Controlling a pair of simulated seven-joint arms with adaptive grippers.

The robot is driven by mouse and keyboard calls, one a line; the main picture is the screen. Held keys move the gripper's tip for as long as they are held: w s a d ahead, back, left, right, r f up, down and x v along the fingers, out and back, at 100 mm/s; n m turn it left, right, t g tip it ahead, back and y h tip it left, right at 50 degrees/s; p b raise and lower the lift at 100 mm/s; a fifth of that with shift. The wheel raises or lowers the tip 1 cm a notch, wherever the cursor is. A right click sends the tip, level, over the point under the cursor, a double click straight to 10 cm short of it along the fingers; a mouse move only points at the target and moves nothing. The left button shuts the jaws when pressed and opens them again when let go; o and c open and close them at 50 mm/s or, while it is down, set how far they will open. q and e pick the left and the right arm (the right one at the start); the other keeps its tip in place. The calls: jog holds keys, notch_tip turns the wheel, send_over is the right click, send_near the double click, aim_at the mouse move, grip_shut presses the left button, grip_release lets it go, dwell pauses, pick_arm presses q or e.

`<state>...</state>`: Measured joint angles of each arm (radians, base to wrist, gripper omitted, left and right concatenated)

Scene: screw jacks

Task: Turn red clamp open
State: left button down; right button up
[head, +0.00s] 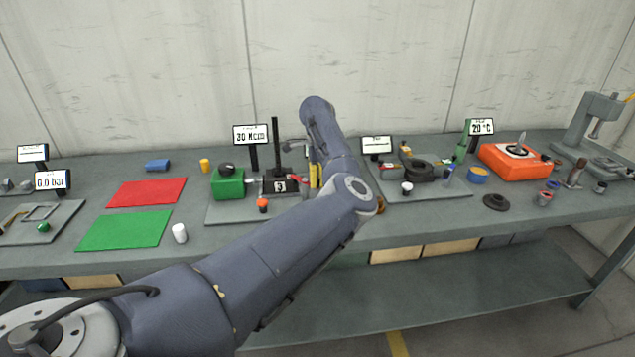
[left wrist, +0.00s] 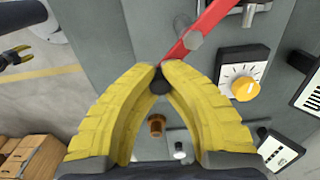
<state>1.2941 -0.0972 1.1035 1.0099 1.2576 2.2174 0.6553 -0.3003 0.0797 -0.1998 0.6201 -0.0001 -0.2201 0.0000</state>
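The red clamp (left wrist: 207,28) shows in the left wrist view as a flat red lever running from the top edge down to my fingertips. A grey bolt sits on it, and a dark knob shows between the fingers just below its end. My left gripper (left wrist: 161,67) has its yellow fingers closed together at the tips on the lever's end. In the head view my left gripper (head: 314,166) is partly hidden by its own arm, beside the black stand, and the clamp is mostly hidden. My right gripper (left wrist: 16,55) shows small at the left wrist view's left edge, fingers apart, empty.
A control box with an orange dial (left wrist: 243,89) lies close right of the fingers. A green box (head: 228,184) and black stand (head: 276,150) stand left of the gripper. Red (head: 147,192) and green (head: 125,230) mats leave clear bench. An orange device (head: 514,164) stands at right.

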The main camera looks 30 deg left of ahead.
aim_at(307, 185)
pick_arm(q)
jog(key=shift+d, duration=0.1)
jog(key=s+m, duration=0.1)
jog(key=m, duration=0.1)
jog(key=s+a+m, duration=0.1)
jog(key=m, duration=0.2)
jog(key=s+m, duration=0.1)
jog(key=m, duration=0.2)
jog(key=shift+s+a, duration=0.25)
jog(key=shift+a, duration=0.1)
jog(key=m, duration=0.1)
jog(key=a+m, duration=0.1)
jog(key=m, duration=0.1)
jog(key=s+m, duration=0.1)
jog(key=shift+a+f+m, duration=0.1)
jog(key=shift+a+m, duration=0.3)
jog(key=shift+s+a+m, duration=0.15)
jog(key=shift+a+m, duration=0.45)
jog(key=shift+m, duration=0.6)
jog(key=shift+s+a+m, duration=0.1)
jog(key=shift+a+m, duration=0.5)
jog(key=shift+m, duration=0.6)
jog(key=shift+a, duration=0.1)
jog(key=c, duration=1.3)
grip_release()
jog(key=shift+o, duration=0.2)
